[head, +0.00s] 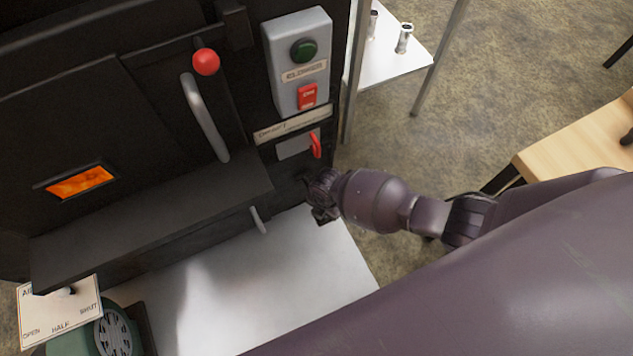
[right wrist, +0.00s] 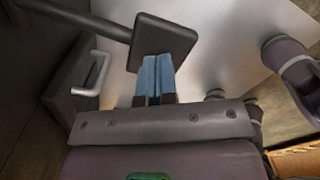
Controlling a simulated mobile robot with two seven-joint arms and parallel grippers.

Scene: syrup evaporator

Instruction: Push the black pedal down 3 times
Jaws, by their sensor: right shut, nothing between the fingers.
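The black pedal (right wrist: 162,32) shows in the right wrist view as a dark square plate on the end of a dark bar that comes in from the upper left. My right gripper (right wrist: 156,76) has its blue fingers together with nothing between them. The fingertips overlap the near part of the pedal plate; I cannot tell whether they touch it. In the head view my right gripper (head: 321,196) is low at the front right corner of the black evaporator, and the pedal is hard to make out there. My left gripper is not in view.
The evaporator front carries a red-knobbed lever (head: 206,62), a grey box with green and red buttons (head: 303,48), a red switch (head: 315,145) and a silver handle (head: 260,220). A pale metal floor plate (head: 240,290) lies below. A wooden table (head: 575,140) stands at right.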

